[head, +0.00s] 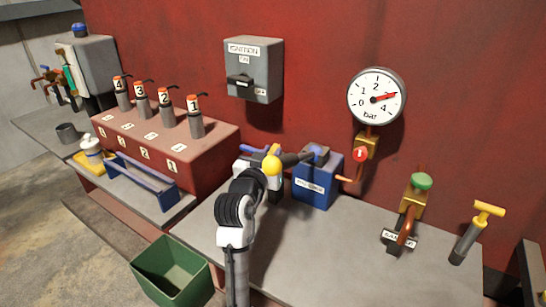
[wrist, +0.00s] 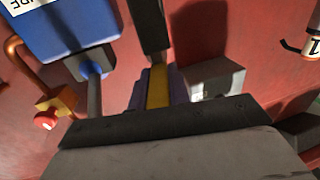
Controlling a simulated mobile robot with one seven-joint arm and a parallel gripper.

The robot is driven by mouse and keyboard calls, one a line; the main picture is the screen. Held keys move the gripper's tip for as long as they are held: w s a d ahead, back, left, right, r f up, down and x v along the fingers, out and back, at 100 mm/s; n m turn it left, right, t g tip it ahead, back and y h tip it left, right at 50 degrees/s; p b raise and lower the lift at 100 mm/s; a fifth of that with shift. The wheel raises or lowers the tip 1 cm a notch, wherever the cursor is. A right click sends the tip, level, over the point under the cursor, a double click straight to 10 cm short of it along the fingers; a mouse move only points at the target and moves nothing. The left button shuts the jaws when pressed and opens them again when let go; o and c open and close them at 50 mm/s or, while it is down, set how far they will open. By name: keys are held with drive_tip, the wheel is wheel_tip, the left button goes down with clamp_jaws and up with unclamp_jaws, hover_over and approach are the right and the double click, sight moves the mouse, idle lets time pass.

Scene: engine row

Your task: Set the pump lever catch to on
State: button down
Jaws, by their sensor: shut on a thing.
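The blue pump box (head: 312,188) with a white label stands on the bench against the red wall. Its blue side also shows at upper left in the wrist view (wrist: 65,28). A grey lever rod (wrist: 94,95) comes from a blue joint on it. My gripper (wrist: 153,72) is at the lever, left of the pump box, shut on the blue lever grip (wrist: 137,96). A yellow strip (wrist: 158,88), which looks like the catch, runs along the grip. My arm hides much of the lever in the head view, and I cannot read the catch's setting.
A grey ignition switch box (head: 253,70) is on the wall above. The pressure gauge (head: 376,97), a red-knobbed valve (head: 359,154), a green-knobbed valve (head: 421,181) and a yellow T-handle (head: 488,209) are at right. A red block with numbered plugs (head: 165,150) is at left. The front bench (head: 340,260) is clear.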

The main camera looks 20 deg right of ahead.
drive_tip(key=shift+s+n+t+y, duration=0.1)
drive_tip(key=shift+n+t+y, duration=0.2)
drive_tip(key=shift+y, duration=0.1)
drive_tip(key=c, duration=1.3)
unclamp_jaws()
drive_tip(key=shift+d, duration=0.1)
drive_tip(key=p+v, duration=0.1)
drive_tip(key=v, duration=1.2)
drive_tip(key=shift+s+a, duration=0.3)
